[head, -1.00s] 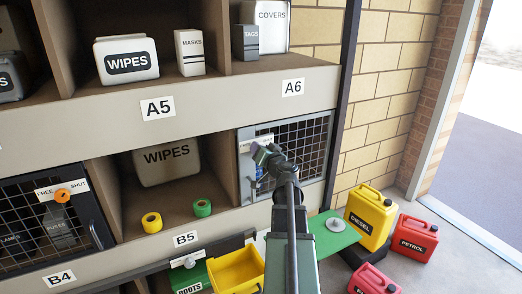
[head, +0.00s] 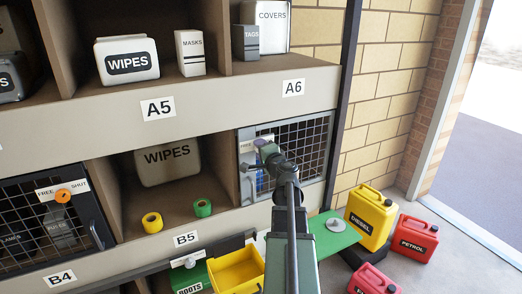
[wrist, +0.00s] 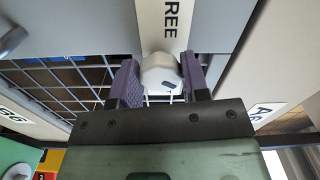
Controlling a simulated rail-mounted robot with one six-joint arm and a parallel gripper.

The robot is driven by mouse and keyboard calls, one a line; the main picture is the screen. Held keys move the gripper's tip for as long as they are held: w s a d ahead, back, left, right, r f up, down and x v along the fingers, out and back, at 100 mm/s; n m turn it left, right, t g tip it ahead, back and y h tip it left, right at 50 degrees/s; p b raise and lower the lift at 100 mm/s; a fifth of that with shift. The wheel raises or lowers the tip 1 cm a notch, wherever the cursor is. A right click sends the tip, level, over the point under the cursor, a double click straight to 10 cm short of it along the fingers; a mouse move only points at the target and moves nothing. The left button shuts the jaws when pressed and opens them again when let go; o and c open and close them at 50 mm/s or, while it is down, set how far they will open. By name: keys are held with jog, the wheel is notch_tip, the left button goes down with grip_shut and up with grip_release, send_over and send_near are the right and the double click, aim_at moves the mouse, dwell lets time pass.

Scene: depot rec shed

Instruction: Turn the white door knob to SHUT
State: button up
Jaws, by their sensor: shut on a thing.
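The white knob (wrist: 160,72) sits between the two purple fingers of my gripper (wrist: 160,64) in the wrist view. The fingers press on its sides. A small dark mark shows on the knob's front. A white plate (wrist: 163,22) lettered FREE lies behind the knob; its SHUT end is not visible. In the head view my gripper (head: 266,152) is at the upper left of the grey mesh door (head: 302,145) under A6 and hides the knob there.
An orange knob (head: 63,196) on a FREE/SHUT plate is on the dark mesh door at B4. Another pale knob (head: 189,263) is below B5. Yellow diesel (head: 370,217) and red petrol (head: 413,235) cans stand on the floor at right. Yellow and green tape rolls sit in B5.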

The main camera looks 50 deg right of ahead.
jog(key=shift+m, duration=0.9)
jog(key=o, duration=0.9)
jog(key=shift+o, duration=0.2)
jog(key=v, duration=1.1)
